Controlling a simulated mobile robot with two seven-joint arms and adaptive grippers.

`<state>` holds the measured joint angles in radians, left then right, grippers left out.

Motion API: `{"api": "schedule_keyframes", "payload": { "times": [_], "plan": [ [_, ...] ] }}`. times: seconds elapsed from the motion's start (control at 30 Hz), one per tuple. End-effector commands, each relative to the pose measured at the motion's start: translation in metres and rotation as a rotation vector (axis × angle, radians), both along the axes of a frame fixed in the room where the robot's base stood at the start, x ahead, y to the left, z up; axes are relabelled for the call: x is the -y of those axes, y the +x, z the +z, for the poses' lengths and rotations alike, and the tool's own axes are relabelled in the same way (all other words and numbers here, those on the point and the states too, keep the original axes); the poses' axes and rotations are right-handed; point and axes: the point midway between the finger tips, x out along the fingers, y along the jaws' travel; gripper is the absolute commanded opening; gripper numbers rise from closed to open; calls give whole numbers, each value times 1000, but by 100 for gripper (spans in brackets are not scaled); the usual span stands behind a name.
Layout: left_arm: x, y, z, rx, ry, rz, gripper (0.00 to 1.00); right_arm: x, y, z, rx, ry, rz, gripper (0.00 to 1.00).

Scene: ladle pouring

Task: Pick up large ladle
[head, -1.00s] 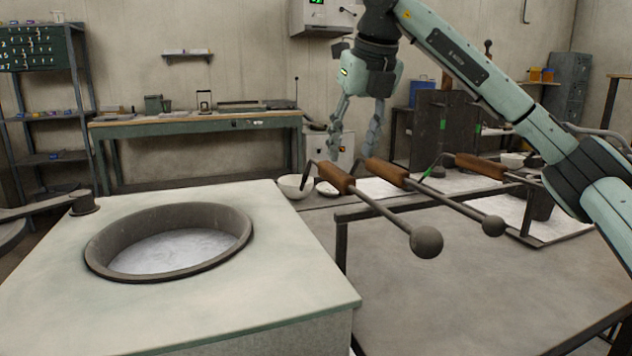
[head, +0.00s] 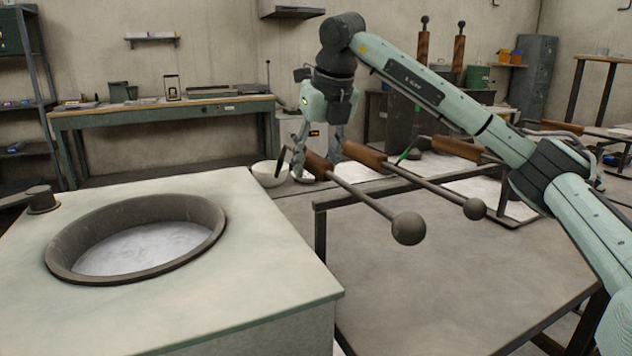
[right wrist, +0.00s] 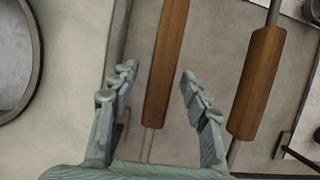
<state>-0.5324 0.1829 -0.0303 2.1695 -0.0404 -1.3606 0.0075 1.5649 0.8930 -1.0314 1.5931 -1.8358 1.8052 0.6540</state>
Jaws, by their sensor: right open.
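Several ladles with brown wooden handles and dark metal rods rest over a metal stand. The nearest one ends in the biggest ball (head: 408,228), and its handle (head: 318,166) points up and left. A second ladle with a smaller ball (head: 475,209) lies to its right. My right gripper (head: 314,148) is open at the nearest handle. In the right wrist view, this wooden handle (right wrist: 166,55) runs between the spread fingers (right wrist: 158,84), with a visible gap on each side. The second handle (right wrist: 257,82) lies outside the right finger. My left gripper is not in view.
A pale furnace block (head: 270,270) with a round, dark-rimmed opening (head: 60,262) stands at left. The metal stand (head: 450,290) holds the ladles. A white bowl (head: 268,174) sits behind the block. A third handle (head: 455,148) lies under my right arm.

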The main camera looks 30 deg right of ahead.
Motion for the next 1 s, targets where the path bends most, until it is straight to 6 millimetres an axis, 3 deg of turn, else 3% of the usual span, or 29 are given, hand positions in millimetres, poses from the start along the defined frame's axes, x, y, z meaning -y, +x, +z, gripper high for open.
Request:
{"api": "schedule_keyframes", "payload": {
  "times": [0.1, 0.47, 1.0],
  "plan": [
    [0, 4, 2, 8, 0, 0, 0, 0, 0, 0, 0, 0, 0, 45],
    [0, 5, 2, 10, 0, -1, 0, 0, 0, 1, 1, 0, -1, 1],
    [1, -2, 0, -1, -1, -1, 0, 0, 0, 4, 8, 2, -1, 0]
  ]
}}
